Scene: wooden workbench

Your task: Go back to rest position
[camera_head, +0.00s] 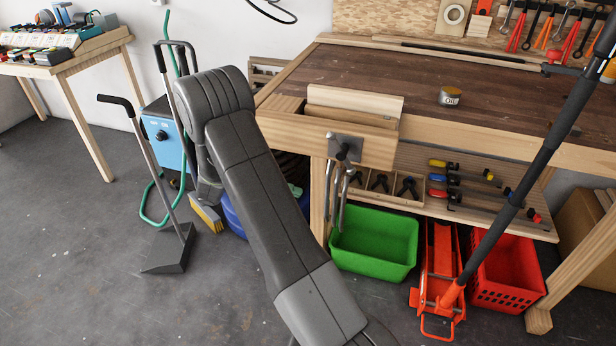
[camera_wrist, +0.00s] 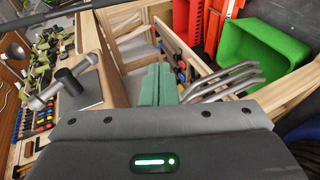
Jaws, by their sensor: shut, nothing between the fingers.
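My gripper (camera_wrist: 158,84) shows in the wrist view as two pale green fingers side by side at the middle. They are shut against each other with nothing between them. The dark grey wrist housing fills the bottom of that view.
A round tin (camera_head: 449,97) stands on the bench top. Below are a green crate (camera_head: 375,262), a red floor jack (camera_head: 440,270) and a red crate (camera_head: 512,285). A dustpan (camera_head: 170,250) and broom (camera_head: 207,216) stand left of my arm. The floor at lower left is clear.

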